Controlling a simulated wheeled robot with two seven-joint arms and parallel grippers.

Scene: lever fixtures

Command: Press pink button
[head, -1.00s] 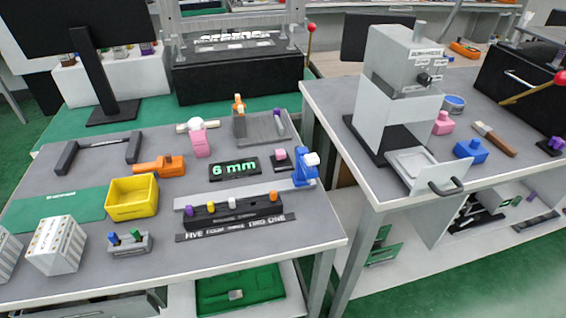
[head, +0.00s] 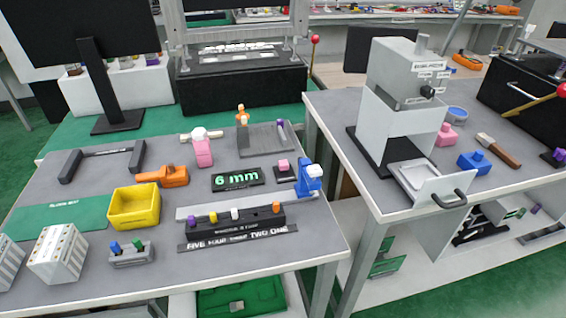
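A small pink block (head: 283,166) sits on a dark square base on the left table, just right of the black "6 mm" display; it looks like the pink button. A taller pink object (head: 202,148) stands to the left behind the display. Another pink piece (head: 446,134) is on the right table beside the grey machine. Nothing touches the pink block. Neither of my grippers is in view.
The left table (head: 60,285) holds a yellow bin (head: 134,207), an orange tool (head: 162,176), a blue fixture (head: 309,180) and a row of coloured pegs (head: 235,221). A grey machine (head: 393,110) stands on the right table. A gap separates the tables.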

